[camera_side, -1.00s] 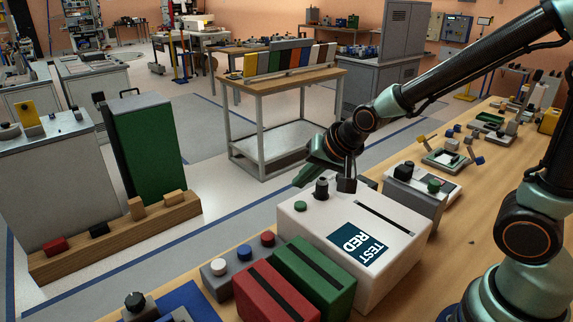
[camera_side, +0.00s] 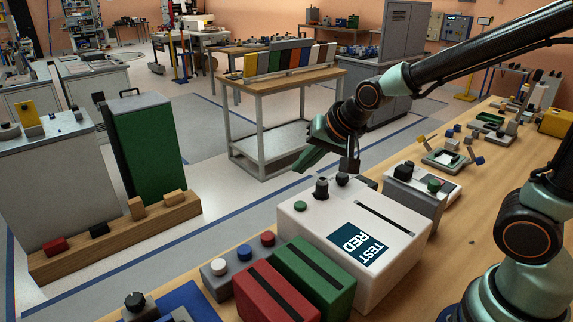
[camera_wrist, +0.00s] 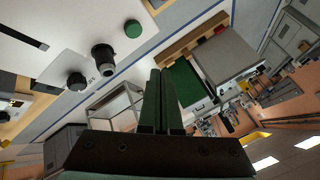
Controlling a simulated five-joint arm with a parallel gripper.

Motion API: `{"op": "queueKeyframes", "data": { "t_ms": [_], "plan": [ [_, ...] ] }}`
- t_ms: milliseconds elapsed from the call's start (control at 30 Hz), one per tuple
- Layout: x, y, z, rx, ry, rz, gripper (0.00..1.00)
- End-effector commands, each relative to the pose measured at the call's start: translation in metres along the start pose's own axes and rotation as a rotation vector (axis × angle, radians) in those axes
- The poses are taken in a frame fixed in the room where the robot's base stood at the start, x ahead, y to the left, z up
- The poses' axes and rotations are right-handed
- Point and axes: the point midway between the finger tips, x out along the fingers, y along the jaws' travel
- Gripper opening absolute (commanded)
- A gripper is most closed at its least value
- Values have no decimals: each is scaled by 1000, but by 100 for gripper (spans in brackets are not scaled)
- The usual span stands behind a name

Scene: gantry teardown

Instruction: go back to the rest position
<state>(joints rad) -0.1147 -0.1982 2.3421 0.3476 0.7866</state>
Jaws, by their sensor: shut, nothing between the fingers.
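My gripper (camera_side: 304,163) is in the air above the back edge of the white box labelled TEST RED (camera_side: 330,280). Its green fingers are together with nothing between them, and they also show in the wrist view (camera_wrist: 161,85). The gripper is apart from the box and its knobs. On the box top are a green button (camera_side: 300,206), a black knob (camera_side: 322,188) and a round dark knob (camera_side: 342,179). The wrist view shows the green button (camera_wrist: 133,29) and black knob (camera_wrist: 104,58) to the left of the fingers.
Red (camera_side: 275,295) and green (camera_side: 313,275) slotted boxes stand before the white box, beside a grey button box (camera_side: 216,278). A grey slotted unit (camera_side: 413,196) stands behind it to the right. A wooden-topped cart (camera_side: 280,84) is on the floor beyond. The air around my gripper is clear.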

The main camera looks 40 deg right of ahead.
Motion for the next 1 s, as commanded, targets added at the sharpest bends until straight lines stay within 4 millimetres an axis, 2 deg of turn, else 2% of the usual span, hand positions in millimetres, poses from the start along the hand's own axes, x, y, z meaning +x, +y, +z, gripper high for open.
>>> {"op": "queueKeyframes", "data": {
  "t_ms": [167, 333, 500, 600, 767, 1000],
  "plan": [
    [-9, 4, -1, -45, -1, 8, 0],
    [-46, 25, 2, -243, -21, 48, 0],
    [-84, 52, 14, -480, -66, 92, 0],
    [-98, 65, 22, -586, -93, 108, 0],
    [-110, 75, 29, -677, -121, 119, 0],
    [-111, 77, 30, -690, -126, 121, 0]
  ]
}}
